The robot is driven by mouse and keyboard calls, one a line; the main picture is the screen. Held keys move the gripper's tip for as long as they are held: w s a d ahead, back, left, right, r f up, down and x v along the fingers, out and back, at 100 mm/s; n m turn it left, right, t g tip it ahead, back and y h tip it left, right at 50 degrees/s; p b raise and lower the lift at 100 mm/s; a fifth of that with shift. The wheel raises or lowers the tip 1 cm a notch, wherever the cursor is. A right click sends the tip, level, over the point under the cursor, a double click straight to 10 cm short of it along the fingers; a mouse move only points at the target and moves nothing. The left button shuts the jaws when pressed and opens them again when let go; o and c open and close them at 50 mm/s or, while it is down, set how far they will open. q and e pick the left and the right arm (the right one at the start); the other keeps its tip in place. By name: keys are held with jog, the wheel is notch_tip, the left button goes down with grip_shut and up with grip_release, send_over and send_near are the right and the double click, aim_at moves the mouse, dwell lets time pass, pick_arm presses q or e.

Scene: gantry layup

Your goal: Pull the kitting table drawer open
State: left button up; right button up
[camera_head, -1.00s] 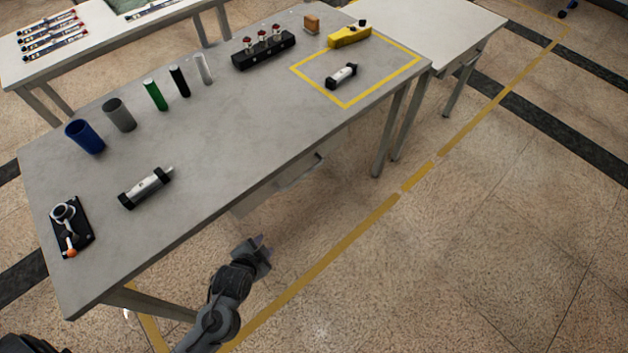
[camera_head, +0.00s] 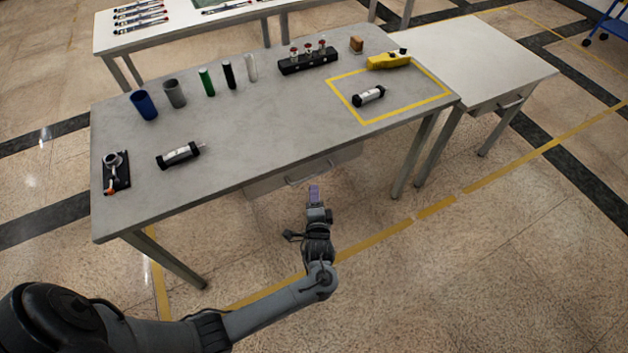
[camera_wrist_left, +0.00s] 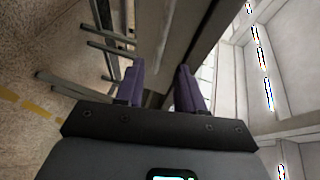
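The grey table (camera_head: 255,128) has a shallow drawer (camera_head: 262,185) under its front edge, with a bar handle (camera_head: 310,174) on its face. The drawer looks shut. My left gripper (camera_head: 314,190) is just in front of and below the handle in the head view, pointing at the drawer, with a small gap seeming to remain. In the left wrist view its two purple fingers (camera_wrist_left: 160,85) are spread apart with nothing clearly between them. I cannot pick out the handle there. My right gripper is not in view.
A white table (camera_head: 480,55) at the right has its own drawer handle (camera_head: 512,102). Grey table legs (camera_head: 165,262) stand at either side of the drawer. The floor in front is clear.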

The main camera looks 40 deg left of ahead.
pick_arm(q)
jog(key=b+x, duration=0.2)
jog(key=x, duration=0.6)
grip_shut()
